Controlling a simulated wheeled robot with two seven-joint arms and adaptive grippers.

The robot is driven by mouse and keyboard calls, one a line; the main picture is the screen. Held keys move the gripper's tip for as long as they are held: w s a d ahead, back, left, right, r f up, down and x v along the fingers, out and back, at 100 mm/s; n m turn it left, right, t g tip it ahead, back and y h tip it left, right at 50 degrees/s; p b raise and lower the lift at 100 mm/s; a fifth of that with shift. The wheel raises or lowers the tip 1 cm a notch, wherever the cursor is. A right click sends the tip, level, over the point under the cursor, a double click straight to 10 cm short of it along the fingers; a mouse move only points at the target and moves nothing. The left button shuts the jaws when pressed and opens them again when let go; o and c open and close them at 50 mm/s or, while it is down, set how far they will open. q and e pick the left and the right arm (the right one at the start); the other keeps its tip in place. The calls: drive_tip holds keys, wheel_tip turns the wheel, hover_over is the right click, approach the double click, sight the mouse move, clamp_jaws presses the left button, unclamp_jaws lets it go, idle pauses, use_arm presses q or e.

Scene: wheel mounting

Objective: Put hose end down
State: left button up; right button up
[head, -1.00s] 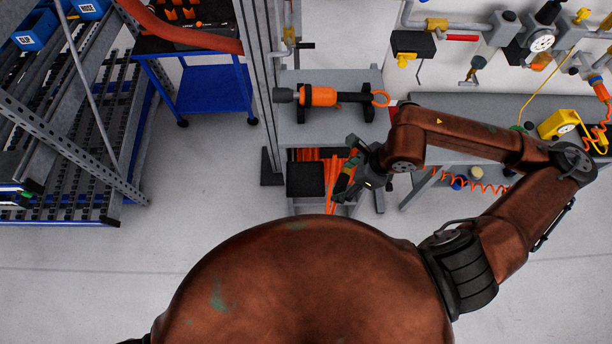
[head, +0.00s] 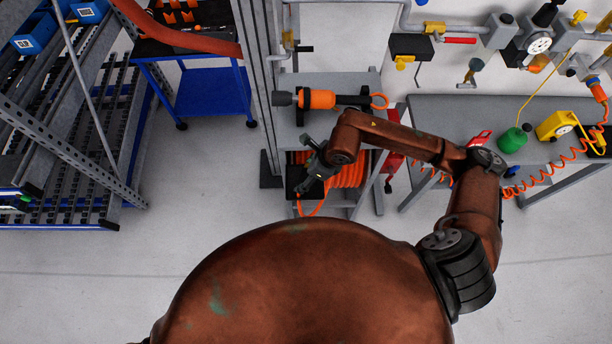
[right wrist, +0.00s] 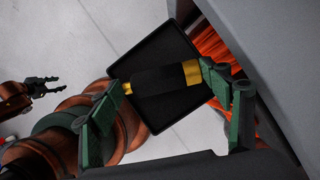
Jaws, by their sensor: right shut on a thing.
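The hose end (right wrist: 165,78) is a black cylinder with yellow metal parts. My right gripper (right wrist: 163,88) is shut on it, one green-padded finger at each end. In the head view my right gripper (head: 312,182) is over the black square tray (head: 294,172) below the grey stand. The tray's raised rim (right wrist: 128,62) shows behind the hose end in the right wrist view. I cannot tell whether the hose end touches the tray. The orange hose (head: 350,170) is coiled beside it, with a loop hanging in front. My left gripper (right wrist: 50,87) is at the left of the wrist view, fingers apart and empty.
An orange and black tool (head: 320,98) lies in holders on the grey stand (head: 300,128) above the tray. A grey workbench (head: 440,108) with a green bottle (head: 512,139) is at the right. A blue cart (head: 210,90) is at the left. The floor between is clear.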

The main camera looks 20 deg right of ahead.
drive_tip(key=shift+d+f, duration=0.1)
drive_tip(key=shift+f, duration=0.85)
drive_tip(key=shift+f, duration=0.1)
drive_tip(key=o, duration=1)
drive_tip(key=shift+c, duration=0.2)
drive_tip(key=v, duration=1.2)
